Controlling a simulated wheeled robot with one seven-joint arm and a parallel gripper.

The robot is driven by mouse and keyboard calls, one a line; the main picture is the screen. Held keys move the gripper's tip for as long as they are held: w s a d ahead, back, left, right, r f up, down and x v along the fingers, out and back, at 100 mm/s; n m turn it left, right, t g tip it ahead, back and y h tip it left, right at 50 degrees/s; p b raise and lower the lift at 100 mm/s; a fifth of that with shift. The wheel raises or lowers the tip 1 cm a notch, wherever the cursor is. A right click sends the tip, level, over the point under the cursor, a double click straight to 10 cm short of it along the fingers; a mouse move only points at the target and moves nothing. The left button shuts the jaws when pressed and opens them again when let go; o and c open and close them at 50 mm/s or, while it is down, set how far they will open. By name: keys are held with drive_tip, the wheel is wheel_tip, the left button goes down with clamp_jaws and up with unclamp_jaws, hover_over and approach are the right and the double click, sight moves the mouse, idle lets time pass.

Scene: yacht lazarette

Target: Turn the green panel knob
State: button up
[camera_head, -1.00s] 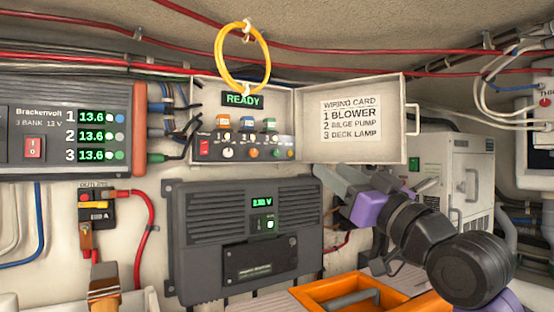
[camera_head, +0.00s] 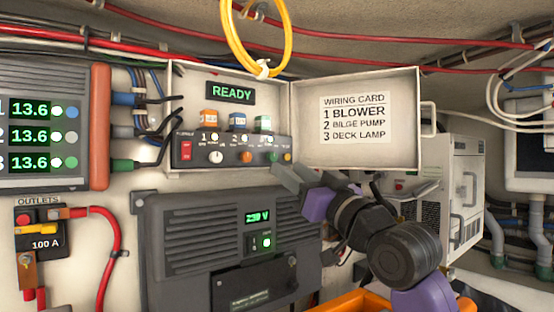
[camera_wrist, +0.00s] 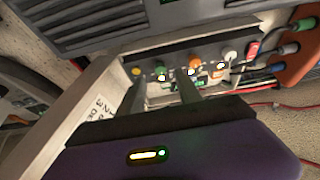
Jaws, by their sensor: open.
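The green panel knob (camera_head: 272,157) sits on the dark control panel (camera_head: 200,155) in the open white box, between an orange knob (camera_head: 246,157) and a small yellow knob (camera_head: 287,157). My gripper (camera_head: 282,174) is just below and right of it in the head view. In the wrist view my open gripper (camera_wrist: 161,84) points at the panel, and the green knob (camera_wrist: 161,73) shows between the two fingertips. The fingers look empty; whether they touch the knob cannot be told. A white knob (camera_head: 215,157) is further left.
The box's open door (camera_head: 360,155), with a wiring card, stands right of the panel, close to my arm. A grey ribbed unit (camera_head: 180,235) is below. A yellow cable loop (camera_head: 232,40) hangs above the box. A red switch (camera_head: 186,150) is at the panel's left.

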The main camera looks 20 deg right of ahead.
sight(274, 159)
drive_tip(key=shift+p+x, duration=0.65)
drive_tip(key=shift+x, duration=1.75)
clamp_jaws()
